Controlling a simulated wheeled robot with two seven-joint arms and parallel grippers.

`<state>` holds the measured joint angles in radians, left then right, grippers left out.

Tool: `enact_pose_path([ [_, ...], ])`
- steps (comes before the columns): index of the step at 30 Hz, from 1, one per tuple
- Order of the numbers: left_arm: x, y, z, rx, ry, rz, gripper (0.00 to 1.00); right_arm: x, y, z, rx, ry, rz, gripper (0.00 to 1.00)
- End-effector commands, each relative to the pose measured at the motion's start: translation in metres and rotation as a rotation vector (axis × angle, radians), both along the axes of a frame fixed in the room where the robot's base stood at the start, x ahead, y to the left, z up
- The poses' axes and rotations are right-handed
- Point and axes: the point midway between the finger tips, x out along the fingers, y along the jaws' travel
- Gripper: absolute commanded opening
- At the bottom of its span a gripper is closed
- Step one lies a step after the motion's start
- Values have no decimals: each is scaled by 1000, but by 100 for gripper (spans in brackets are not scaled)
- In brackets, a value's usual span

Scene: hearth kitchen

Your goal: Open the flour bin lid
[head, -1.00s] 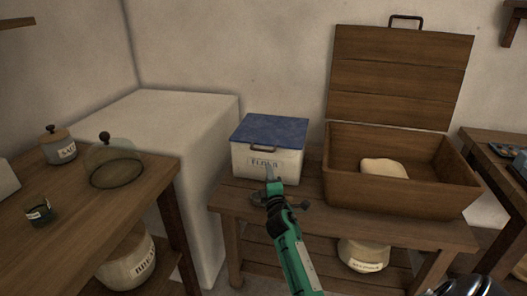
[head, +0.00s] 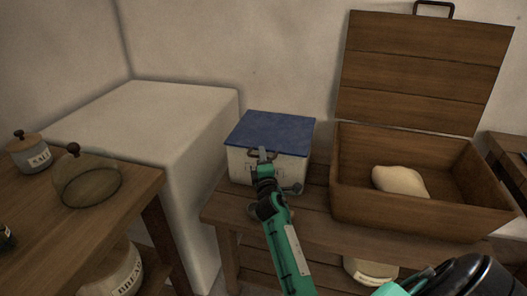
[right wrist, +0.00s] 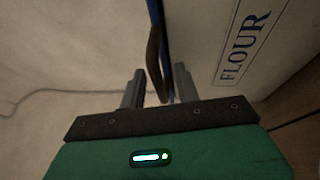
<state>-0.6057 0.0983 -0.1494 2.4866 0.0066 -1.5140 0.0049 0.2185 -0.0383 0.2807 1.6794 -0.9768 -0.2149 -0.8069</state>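The flour bin (head: 237,168) is a white box with a blue lid (head: 270,131), standing at the left end of the wooden bench. The lid is shut. A dark handle (right wrist: 154,62) sticks out from the lid's front edge. My right gripper (head: 263,153) is at this handle, in front of the bin. In the right wrist view my right gripper (right wrist: 159,82) is open, with one finger on each side of the handle and gaps between. The FLOUR label (right wrist: 243,50) is to the right of the fingers there. My left gripper is not in view.
An open wooden box (head: 390,208) with a pale lump (head: 400,181) inside stands right of the bin, its lid raised against the wall. A table (head: 115,207) with a salt jar (head: 30,156) and glass dome (head: 88,180) is at left.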

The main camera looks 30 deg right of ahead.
Motion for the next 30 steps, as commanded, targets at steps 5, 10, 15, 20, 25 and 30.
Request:
enact_pose_path([
  [5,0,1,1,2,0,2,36,0,2,1,0,0,-1,33],
  [10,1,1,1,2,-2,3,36,0,2,1,0,0,-1,33],
  [15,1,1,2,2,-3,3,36,0,2,1,0,0,-1,7],
  [20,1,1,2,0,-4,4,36,0,1,1,1,1,-1,0],
  [25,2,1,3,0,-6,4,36,0,1,1,1,1,-1,0],
  [30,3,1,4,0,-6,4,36,1,1,4,5,4,-1,0],
])
